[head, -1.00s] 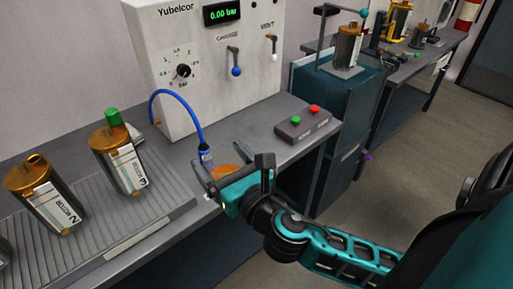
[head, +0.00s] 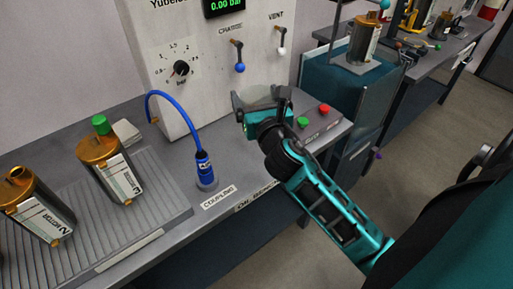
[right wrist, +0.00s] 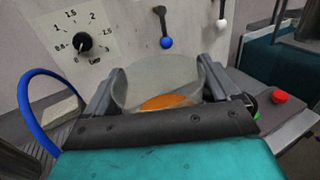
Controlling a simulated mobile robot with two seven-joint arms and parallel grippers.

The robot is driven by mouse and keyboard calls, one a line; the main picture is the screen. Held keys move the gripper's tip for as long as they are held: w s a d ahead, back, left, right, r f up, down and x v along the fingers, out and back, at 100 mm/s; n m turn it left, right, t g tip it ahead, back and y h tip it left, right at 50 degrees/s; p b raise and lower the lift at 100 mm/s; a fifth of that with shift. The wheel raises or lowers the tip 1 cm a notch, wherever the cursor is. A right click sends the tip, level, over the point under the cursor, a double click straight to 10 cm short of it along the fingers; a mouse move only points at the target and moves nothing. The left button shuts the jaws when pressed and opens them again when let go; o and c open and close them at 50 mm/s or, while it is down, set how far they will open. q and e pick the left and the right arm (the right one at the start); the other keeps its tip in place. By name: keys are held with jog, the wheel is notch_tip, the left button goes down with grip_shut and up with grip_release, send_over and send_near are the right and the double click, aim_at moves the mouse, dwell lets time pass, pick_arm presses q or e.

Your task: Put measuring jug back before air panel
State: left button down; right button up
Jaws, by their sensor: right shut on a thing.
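The measuring jug (right wrist: 160,82) is a clear grey cup with orange liquid in it. In the right wrist view it sits between the two fingers of my right gripper (right wrist: 165,100), which is shut on it. In the head view the jug (head: 262,97) is partly hidden by my right gripper (head: 262,108). The air panel (head: 190,50) is the white upright box with a dial, a 0.00 bar display and two levers. The jug is in front of its lower right part. I cannot tell whether the jug touches the bench. My left gripper is not in view.
A blue hose with a coupling (head: 204,168) stands on the bench left of my right gripper. A button box (head: 318,121) with green and red buttons is close on the right. Two motors (head: 108,170) stand on the ribbed mat (head: 160,215) at left.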

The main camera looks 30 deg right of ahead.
notch_tip(320, 180, down, 9)
jog(key=b, duration=0.3)
jog(key=shift+r+b, duration=0.15)
jog(key=shift+b, duration=0.2)
notch_tip(320, 180, down, 5)
jog(key=b, duration=0.3)
jog(key=shift+r, duration=0.2)
jog(key=shift+f, duration=0.15)
jog(key=o, duration=0.9)
jog(key=shift+f, duration=0.1)
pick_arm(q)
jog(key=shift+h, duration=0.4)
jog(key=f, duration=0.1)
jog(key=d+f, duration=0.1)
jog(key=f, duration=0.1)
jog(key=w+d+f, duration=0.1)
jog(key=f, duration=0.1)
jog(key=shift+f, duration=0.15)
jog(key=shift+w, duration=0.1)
